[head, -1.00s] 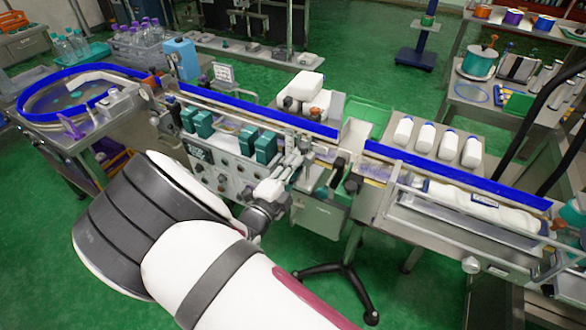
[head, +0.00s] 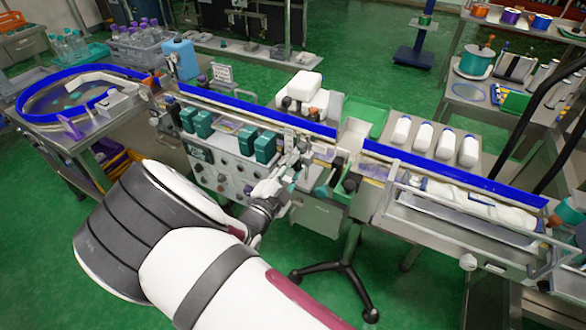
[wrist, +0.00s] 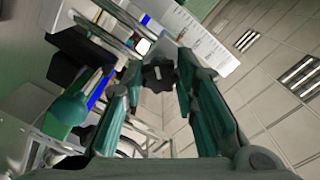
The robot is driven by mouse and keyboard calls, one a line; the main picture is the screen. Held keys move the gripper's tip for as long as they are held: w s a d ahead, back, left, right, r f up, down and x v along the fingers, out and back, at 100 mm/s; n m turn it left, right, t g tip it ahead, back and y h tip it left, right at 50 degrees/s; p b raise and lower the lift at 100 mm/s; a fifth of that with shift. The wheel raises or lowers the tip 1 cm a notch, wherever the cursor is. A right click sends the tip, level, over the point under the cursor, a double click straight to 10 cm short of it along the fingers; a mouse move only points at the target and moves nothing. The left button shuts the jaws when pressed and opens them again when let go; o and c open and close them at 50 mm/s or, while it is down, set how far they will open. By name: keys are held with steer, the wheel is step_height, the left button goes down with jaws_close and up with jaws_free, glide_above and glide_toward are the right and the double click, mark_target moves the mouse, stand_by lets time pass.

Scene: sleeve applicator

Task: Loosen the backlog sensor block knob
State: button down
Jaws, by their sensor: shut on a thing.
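A black lobed knob (wrist: 158,76) sits between my two fingertips in the wrist view. My gripper (wrist: 160,72) has a teal-padded finger on each side of it and is shut on it. In the head view my gripper (head: 290,178) reaches the conveyor's front side, just right of the grey control panel (head: 222,178). The knob is too small and too covered to make out there. Metal rods and a bracket (wrist: 105,38) stand behind the knob in the wrist view.
Teal boxes (head: 265,146) stand on the panel, left of my gripper. A teal round knob (head: 320,191) and black knobs are close on its right. The blue-railed conveyor (head: 450,172) runs behind. A black-footed stand leg (head: 345,280) is below; green floor is free in front.

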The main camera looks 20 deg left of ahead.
steer(key=c, duration=1.3)
jaws_free()
steer(key=s, duration=0.8)
steer(key=s+a, duration=0.1)
steer(key=s, duration=0.3)
